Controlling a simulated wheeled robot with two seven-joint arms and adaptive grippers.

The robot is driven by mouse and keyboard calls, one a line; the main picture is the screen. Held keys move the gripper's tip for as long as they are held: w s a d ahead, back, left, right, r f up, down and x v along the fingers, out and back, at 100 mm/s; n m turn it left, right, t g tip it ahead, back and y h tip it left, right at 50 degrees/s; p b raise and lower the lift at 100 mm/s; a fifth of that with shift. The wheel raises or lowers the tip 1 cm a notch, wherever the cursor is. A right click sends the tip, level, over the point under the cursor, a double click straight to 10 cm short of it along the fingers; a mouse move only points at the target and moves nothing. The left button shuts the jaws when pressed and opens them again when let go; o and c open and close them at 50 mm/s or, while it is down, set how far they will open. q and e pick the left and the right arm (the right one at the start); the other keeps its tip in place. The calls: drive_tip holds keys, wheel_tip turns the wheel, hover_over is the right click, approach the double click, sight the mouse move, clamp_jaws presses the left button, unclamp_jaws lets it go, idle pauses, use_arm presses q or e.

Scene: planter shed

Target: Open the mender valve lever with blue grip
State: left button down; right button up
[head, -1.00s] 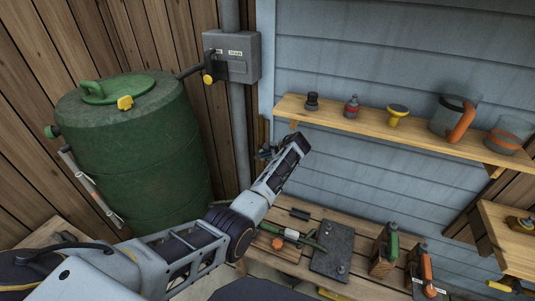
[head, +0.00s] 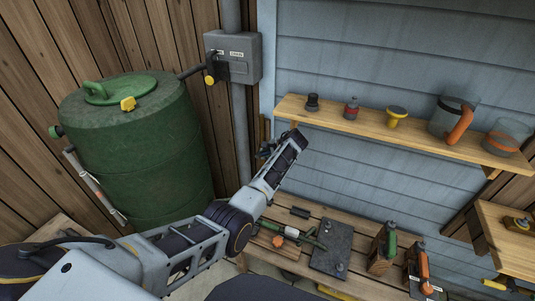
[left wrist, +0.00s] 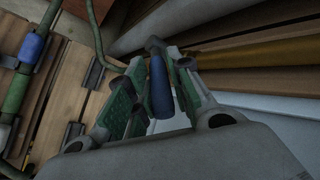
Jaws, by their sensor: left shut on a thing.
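The blue grip (left wrist: 158,85) of the lever shows in the left wrist view. It lies between the green-padded fingers of my left gripper (left wrist: 157,64), which is shut on it. The valve body is not clear in this dim view. In the head view my left arm reaches up across the middle, and its gripper (head: 266,151) is mostly hidden near the drainpipe by the wall. The blue grip cannot be made out there. My right gripper is in neither view.
A green barrel (head: 145,150) stands at left. A grey box (head: 240,60) with a yellow-knobbed lever (head: 210,80) is on the wall. A shelf (head: 350,124) holds several items. Tools lie on the slatted bench (head: 285,262) below. A blue-and-green pipe (left wrist: 25,65) runs at left in the wrist view.

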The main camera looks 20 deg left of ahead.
use_arm(q)
drive_tip(key=shift+f, duration=0.1)
drive_tip(key=c, duration=1.3)
unclamp_jaws()
drive_tip(key=shift+v, duration=3.8)
